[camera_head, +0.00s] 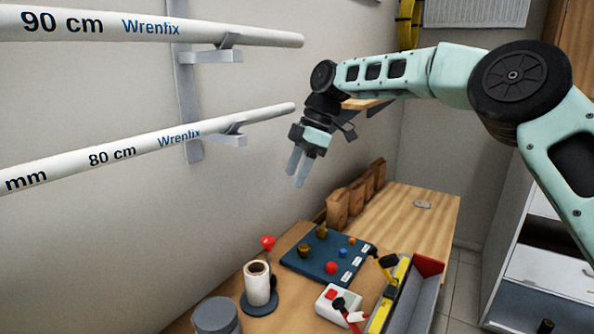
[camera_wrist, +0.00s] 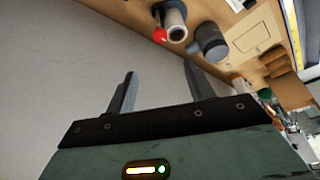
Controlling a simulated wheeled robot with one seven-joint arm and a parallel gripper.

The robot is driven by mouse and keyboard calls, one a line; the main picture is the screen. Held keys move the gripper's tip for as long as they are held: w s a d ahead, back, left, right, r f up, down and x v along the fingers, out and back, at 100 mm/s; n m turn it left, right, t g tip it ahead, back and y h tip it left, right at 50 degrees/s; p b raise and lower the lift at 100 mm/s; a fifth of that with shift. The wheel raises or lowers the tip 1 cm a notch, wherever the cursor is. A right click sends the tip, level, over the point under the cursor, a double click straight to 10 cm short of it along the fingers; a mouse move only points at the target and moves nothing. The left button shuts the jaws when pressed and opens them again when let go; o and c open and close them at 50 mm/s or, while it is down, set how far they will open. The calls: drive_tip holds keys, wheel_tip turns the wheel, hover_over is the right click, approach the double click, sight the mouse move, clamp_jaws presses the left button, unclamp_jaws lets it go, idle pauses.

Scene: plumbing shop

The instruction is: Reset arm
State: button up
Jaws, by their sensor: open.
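My gripper (camera_head: 298,167) hangs in the air above the workbench, near the wall, with its fingers pointing down. It is to the right of the lower pipe's end and touches nothing that I can see. In the wrist view my gripper (camera_wrist: 157,90) shows its two grey fingers spread apart, with nothing between them. The arm reaches in from the right and is raised well above the bench. No other object is named by the task.
Two white pipes, the upper one (camera_head: 150,28) and the lower one (camera_head: 150,147), rest on wall brackets at left. The bench (camera_head: 400,215) holds a blue board (camera_head: 300,262), a white roll (camera_head: 257,285), a grey container (camera_head: 216,316) and a grey-red toolbox (camera_head: 418,295). Drawers stand at right.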

drive_tip(key=s+a+f+m+h, duration=0.1)
drive_tip(key=s+a+m, duration=0.1)
drive_tip(key=s, duration=0.8)
drive_tip(key=s+a+f+m+h, duration=0.1)
drive_tip(key=s+a+m, duration=0.1)
drive_tip(key=s, duration=0.7)
drive_tip(key=s+d+f+m, duration=0.2)
drive_tip(key=s+d+m, duration=0.1)
drive_tip(key=s, duration=0.4)
drive_tip(key=s+d+f+m+h, duration=0.1)
drive_tip(key=s+d+f+m, duration=0.1)
drive_tip(key=s+d, duration=0.4)
drive_tip(key=s+d+f+m+h, duration=0.1)
drive_tip(key=s+d+f+m, duration=0.2)
drive_tip(key=s, duration=0.6)
drive_tip(key=shift+s+d+m+t, duration=0.3)
drive_tip(key=shift+d+m+t, duration=0.1)
drive_tip(key=shift+d, duration=0.25)
drive_tip(key=c, duration=0.3)
drive_tip(key=shift+s+a, duration=0.1)
drive_tip(key=shift+c, duration=0.3)
